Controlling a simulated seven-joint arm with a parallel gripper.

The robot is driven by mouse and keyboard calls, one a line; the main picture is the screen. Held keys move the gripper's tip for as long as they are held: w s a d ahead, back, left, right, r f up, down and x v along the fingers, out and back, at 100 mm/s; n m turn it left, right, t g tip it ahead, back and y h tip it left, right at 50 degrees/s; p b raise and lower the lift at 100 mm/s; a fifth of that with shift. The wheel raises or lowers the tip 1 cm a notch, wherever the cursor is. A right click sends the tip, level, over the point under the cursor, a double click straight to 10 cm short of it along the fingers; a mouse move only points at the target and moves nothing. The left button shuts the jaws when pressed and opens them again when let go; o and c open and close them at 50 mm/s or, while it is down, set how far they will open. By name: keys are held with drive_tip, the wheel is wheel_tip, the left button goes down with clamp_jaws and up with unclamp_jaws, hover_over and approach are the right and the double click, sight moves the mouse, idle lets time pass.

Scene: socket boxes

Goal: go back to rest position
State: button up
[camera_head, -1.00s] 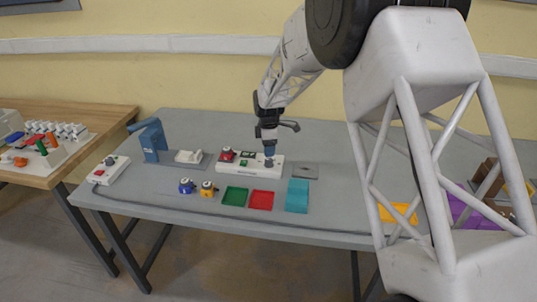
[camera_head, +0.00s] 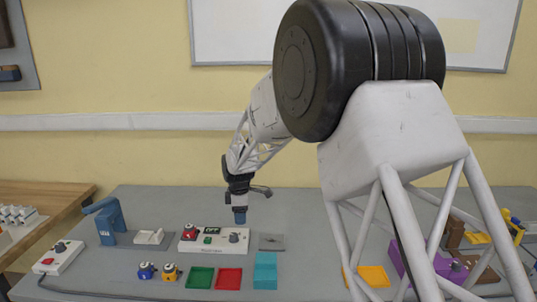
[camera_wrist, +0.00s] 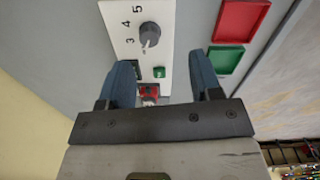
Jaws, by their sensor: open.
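My gripper (camera_head: 240,215) is above the white socket box (camera_head: 214,241) in the head view, with its blue fingers pointing down. In the wrist view the two blue fingers of my gripper (camera_wrist: 163,80) stand apart with nothing between them. The white box (camera_wrist: 160,25) lies beyond the fingers there, with a grey dial (camera_wrist: 150,33) beside the numbers 3, 4 and 5, a small green button (camera_wrist: 159,72) and a red part (camera_wrist: 149,90) near the left finger. The head view also shows a red piece (camera_head: 190,232) on the box's left end and the grey dial (camera_head: 234,238) on its right.
On the grey table stand a blue press-like device (camera_head: 107,222), a small white box with a red button (camera_head: 58,257), blue (camera_head: 146,271) and yellow (camera_head: 170,272) pieces, green (camera_head: 200,278), red (camera_head: 229,279) and teal (camera_head: 265,270) trays. Purple and yellow boxes are at right.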

drive_tip(key=s+d+r+m+t, duration=0.1)
drive_tip(key=s+d+r+m, duration=0.4)
drive_tip(key=s+d+r, duration=0.45)
drive_tip(key=s+d+r+m, duration=0.55)
drive_tip(key=s+d, duration=0.45)
drive_tip(key=s, duration=0.2)
drive_tip(key=s+d+m, duration=0.3)
drive_tip(key=s, duration=0.6)
drive_tip(key=s+d+m+t, duration=0.1)
drive_tip(key=s+d+m, duration=0.2)
drive_tip(key=s, duration=0.6)
drive_tip(key=s+d+m, duration=0.3)
drive_tip(key=s+d, duration=0.1)
drive_tip(key=s, duration=0.4)
drive_tip(key=shift+s+d, duration=0.3)
drive_tip(key=shift+s, duration=0.1)
